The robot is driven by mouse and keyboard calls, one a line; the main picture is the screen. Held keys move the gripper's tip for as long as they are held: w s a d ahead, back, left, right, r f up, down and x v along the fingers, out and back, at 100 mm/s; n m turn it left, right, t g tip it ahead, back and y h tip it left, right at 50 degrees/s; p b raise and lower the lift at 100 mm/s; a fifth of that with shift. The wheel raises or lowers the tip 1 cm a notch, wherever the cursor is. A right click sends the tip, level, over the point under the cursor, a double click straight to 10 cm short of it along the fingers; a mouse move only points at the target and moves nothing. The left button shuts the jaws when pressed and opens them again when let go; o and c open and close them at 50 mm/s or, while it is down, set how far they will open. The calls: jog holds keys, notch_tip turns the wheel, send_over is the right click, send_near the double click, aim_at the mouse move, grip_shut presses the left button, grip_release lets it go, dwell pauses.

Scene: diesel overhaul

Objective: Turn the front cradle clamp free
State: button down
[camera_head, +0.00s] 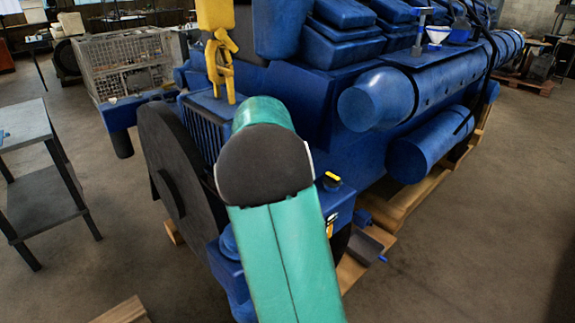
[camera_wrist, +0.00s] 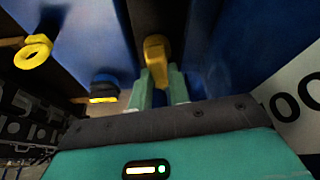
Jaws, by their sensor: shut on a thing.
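In the wrist view, a yellow clamp handle (camera_wrist: 156,52) stands out from a dark strip between blue engine surfaces. My gripper (camera_wrist: 160,88) has its two pale green fingers closed around the lower end of this handle. The dark gripper body hides the lower part of the fingers. In the head view my green arm covers the gripper and the held handle. A small yellow-topped knob (camera_head: 331,180) shows just right of my arm on the blue engine (camera_head: 355,150). I cannot tell whether it is the same part.
In the wrist view, a yellow ring (camera_wrist: 33,52) and a yellow-edged blue part (camera_wrist: 103,92) lie left of the fingers. A yellow hook (camera_head: 220,62) hangs above the engine. A grey table (camera_head: 25,130) stands left.

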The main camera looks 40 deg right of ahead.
jog(key=shift+w+m+g, duration=0.1)
jog(key=shift+m+g, duration=0.3)
jog(key=shift+m, duration=0.6)
jog(key=c, duration=1.3)
grip_release()
jog(key=shift+r, duration=0.1)
jog(key=v, duration=1.3)
jog(key=shift+a+r, duration=0.25)
